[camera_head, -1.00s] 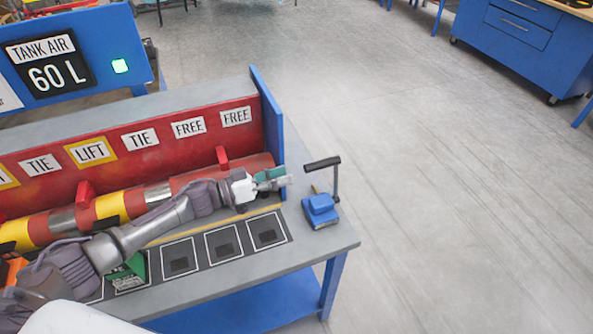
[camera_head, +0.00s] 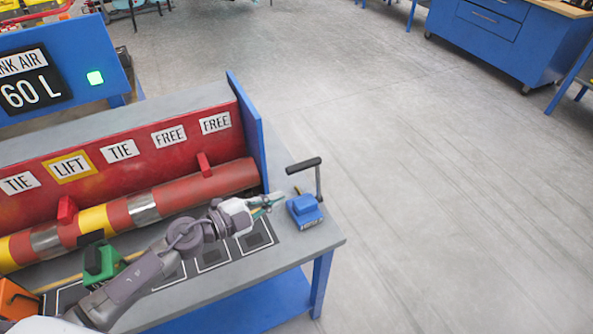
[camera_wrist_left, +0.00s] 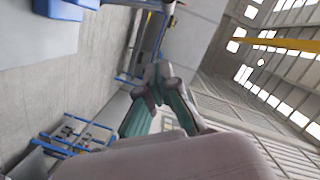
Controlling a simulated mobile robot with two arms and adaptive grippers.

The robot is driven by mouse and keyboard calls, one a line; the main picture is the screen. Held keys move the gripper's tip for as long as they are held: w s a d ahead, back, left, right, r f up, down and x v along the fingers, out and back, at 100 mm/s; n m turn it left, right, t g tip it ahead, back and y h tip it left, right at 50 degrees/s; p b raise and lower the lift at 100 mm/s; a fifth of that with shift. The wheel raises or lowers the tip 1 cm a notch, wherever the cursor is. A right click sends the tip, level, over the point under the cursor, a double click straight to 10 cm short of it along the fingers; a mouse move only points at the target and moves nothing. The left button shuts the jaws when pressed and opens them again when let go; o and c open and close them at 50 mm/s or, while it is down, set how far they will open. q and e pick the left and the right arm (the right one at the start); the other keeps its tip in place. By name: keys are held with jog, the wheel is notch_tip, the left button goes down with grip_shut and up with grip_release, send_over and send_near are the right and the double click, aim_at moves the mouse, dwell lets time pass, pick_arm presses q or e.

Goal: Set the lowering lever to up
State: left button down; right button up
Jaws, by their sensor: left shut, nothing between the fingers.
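The lever stands at the right end of the bench. It has a blue base (camera_head: 305,211), a thin upright grey rod and a dark horizontal handle (camera_head: 304,165) at the top. My left gripper (camera_head: 277,198) is shut and empty, just left of the blue base and below the handle. It looks apart from the lever, though the depth between them is hard to judge. In the left wrist view the gripper's green-padded fingers (camera_wrist_left: 163,95) show, with no lever to be made out. My right gripper is not in view.
A red and yellow cylinder (camera_head: 205,183) lies along a red panel (camera_head: 100,160) with TIE, LIFT and FREE labels. A green block (camera_head: 103,262) and an orange block (camera_head: 18,300) stand at the left. A blue end plate (camera_head: 251,135) rises behind the gripper. Open floor lies right of the bench.

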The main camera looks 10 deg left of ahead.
aim_at(291, 167)
pick_arm(q)
jog(key=w+d+f+m, duration=0.1)
jog(key=w+d, duration=0.2)
jog(key=w, duration=0.7)
jog(key=shift+d+m+t+y+b, duration=0.4)
jog(key=shift+w+a+f+n+p, duration=0.1)
jog(key=shift+w+a+n+p, duration=0.15)
jog(key=shift+w+a+p, duration=0.3)
jog(key=shift+w+a+f+n+p, duration=0.1)
jog(key=shift+w+a+n+p, duration=0.25)
jog(key=shift+w, duration=0.4)
